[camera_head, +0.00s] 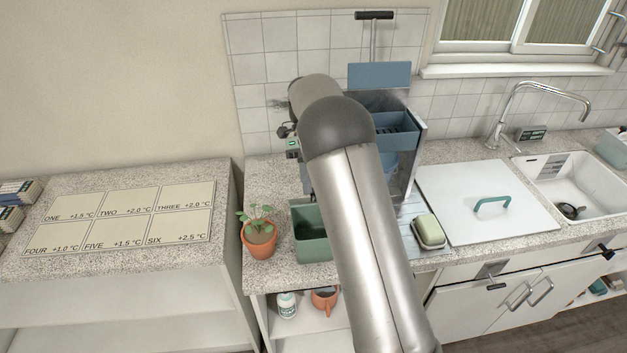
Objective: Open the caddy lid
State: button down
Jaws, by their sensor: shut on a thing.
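My arm covers the middle of the camera_head view, and my gripper is hidden behind it, so its fingers and anything in them do not show. A green open-topped bin (311,236) stands on the counter, partly covered by my arm. Behind the arm is a dark-framed appliance (413,155) with a blue tray (396,128) in its upper part. A flat blue panel (379,76) stands upright above it. I cannot tell which of these is the caddy or its lid.
A potted plant (259,234) stands left of the bin. To the right are a green-and-cream sponge (428,230), a white board (465,191) with a teal handle (491,204), and a sink (580,183) with a tall tap (533,88). A numbered mat (122,216) lies on the left counter.

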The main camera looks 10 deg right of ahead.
jog(key=c, duration=1.2)
grip_release()
jog(key=shift+o, duration=0.2)
notch_tip(320, 180, up, 3)
jog(key=shift+f+b, duration=0.15)
jog(key=shift+b, duration=0.85)
jog(key=s+d+r+b, duration=0.1)
jog(key=s+r, duration=0.9)
jog(key=s, duration=0.4)
jog(key=shift+r+b, duration=0.15)
jog(key=shift+b, duration=0.2)
